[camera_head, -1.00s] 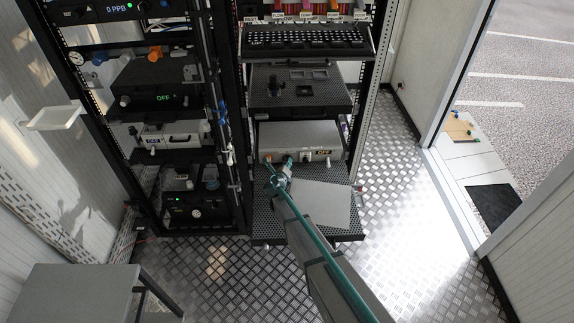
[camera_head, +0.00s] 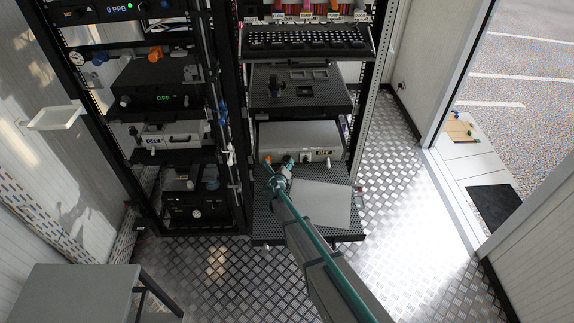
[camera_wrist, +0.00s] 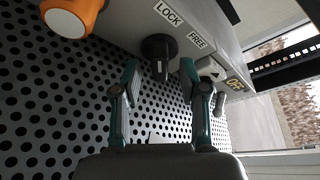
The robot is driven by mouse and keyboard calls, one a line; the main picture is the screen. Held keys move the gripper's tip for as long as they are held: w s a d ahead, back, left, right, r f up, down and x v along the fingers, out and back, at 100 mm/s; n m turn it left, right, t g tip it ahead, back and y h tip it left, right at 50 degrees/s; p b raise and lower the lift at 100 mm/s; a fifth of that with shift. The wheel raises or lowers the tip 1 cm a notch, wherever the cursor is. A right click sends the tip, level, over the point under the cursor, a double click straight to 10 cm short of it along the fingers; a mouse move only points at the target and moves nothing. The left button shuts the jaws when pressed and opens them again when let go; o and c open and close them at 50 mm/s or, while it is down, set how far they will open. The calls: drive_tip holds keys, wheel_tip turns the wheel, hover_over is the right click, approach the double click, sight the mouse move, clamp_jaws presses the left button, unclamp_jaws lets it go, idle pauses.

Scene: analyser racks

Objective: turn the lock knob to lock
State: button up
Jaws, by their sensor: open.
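The lock knob (camera_wrist: 158,50) is a black round knob on the front of a grey instrument box, with a pale mark on its grip. In the wrist view a LOCK label (camera_wrist: 168,13) and a FREE label (camera_wrist: 197,40) sit beside it on the box. My gripper (camera_wrist: 158,80) is open, its two teal-and-dark fingers on either side of the knob's end. I cannot tell whether they touch it. In the head view my gripper (camera_head: 278,170) is at the front of the grey box (camera_head: 300,138), and hides the knob there.
An orange knob (camera_wrist: 72,14) stands left of the lock knob. An OFF display (camera_wrist: 236,84) is to the right. A perforated black shelf (camera_head: 265,215) with a grey plate (camera_head: 322,204) lies below the box. A left rack (camera_head: 185,190) stands alongside.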

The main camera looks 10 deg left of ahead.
drive_tip(key=v, duration=1.1)
drive_tip(key=shift+w, duration=0.1)
